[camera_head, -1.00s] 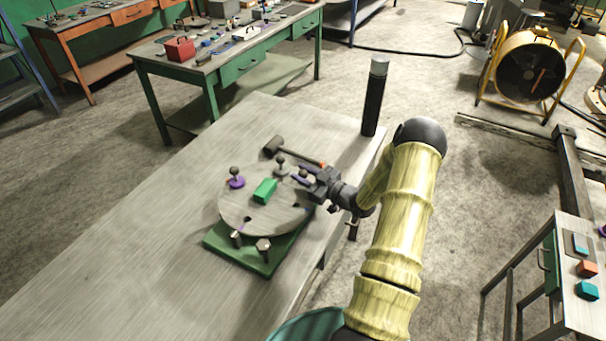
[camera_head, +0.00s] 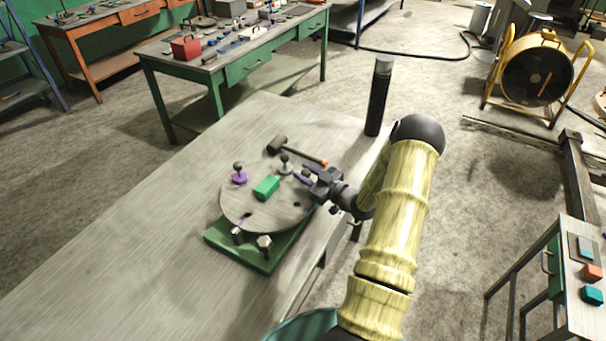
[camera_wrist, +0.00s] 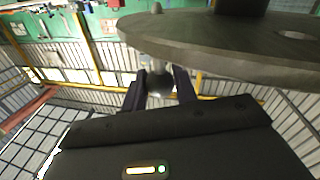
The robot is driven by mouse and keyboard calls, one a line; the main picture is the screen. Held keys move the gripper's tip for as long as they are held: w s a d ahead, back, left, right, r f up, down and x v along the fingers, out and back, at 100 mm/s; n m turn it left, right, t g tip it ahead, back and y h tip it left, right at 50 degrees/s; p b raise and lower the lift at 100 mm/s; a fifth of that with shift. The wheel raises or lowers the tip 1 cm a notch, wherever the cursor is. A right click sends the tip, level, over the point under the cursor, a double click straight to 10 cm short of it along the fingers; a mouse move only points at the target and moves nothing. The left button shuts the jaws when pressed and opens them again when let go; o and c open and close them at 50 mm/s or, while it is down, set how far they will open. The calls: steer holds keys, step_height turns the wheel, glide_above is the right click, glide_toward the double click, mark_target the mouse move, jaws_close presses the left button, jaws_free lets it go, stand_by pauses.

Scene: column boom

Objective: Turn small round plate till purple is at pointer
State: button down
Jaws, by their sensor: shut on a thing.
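The small round plate (camera_head: 258,212) lies flat on a green base (camera_head: 262,258) near the table's right edge. It carries a purple knob (camera_head: 240,178) at its far left, a grey knob (camera_head: 285,168) at the back and a green block (camera_head: 267,187) near the middle. My gripper (camera_head: 302,176) is at the plate's right rim. In the wrist view, the gripper (camera_wrist: 159,92) is shut on a round dark knob (camera_wrist: 159,82) by the plate edge (camera_wrist: 215,62). Its colour is unclear. I cannot make out a pointer for sure.
A hammer (camera_head: 300,152) lies just behind the plate. Two metal bolts, one left (camera_head: 237,233) and one right (camera_head: 265,243), stand at the base's front. A dark post (camera_head: 377,102) stands at the table's far right corner. The table's left part (camera_head: 120,260) is clear.

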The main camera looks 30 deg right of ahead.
steer(key=c, duration=1.1)
jaws_free()
steer(key=shift+c, duration=0.2)
steer(key=shift+s, duration=0.1)
steer(key=b+v, duration=0.4)
steer(key=v, duration=1.3)
steer(key=shift+s+d, duration=0.1)
